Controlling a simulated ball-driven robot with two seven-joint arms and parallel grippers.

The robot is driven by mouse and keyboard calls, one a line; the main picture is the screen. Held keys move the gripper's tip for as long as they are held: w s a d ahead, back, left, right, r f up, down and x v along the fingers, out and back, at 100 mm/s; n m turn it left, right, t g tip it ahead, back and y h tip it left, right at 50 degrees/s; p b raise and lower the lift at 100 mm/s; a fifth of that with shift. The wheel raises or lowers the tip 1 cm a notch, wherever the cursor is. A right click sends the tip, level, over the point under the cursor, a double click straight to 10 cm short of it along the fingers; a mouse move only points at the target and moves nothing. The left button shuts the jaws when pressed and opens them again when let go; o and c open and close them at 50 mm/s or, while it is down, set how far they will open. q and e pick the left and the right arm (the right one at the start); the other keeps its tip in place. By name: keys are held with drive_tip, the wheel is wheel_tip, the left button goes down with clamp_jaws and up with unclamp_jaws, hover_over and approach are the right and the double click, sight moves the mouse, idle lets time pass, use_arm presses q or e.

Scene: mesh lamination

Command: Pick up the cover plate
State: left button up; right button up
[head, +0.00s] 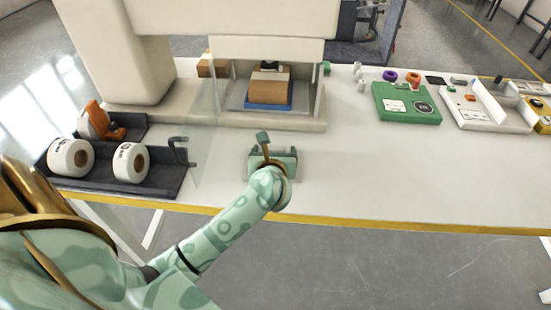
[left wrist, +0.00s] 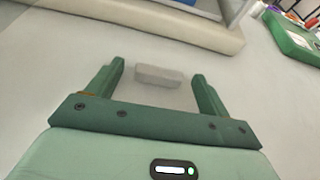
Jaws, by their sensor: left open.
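A small pale grey block (left wrist: 158,76), which I take to be the cover plate, lies on the white bench in the left wrist view. It sits between and slightly beyond the tips of my left gripper (left wrist: 158,70), apart from both fingers. In the head view my left gripper (head: 273,151) is over the bench in front of the press; I cannot make out the block there. The left gripper is open and empty. My right gripper is not in view.
The press (head: 290,124) stands behind the gripper, with a brown block (head: 268,82) on a blue base (head: 268,104). A dark tray (head: 130,185) with white rolls (head: 72,158) is on the left. A green box (head: 408,112) stands at right. The bench right of the gripper is clear.

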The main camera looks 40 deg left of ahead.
use_arm(q)
drive_tip(key=shift+w+a+f, duration=0.2)
drive_tip(key=shift+w+a, duration=0.1)
drive_tip(key=shift+w, duration=0.1)
drive_tip(key=shift+r, duration=0.1)
drive_tip(key=c, duration=1.2)
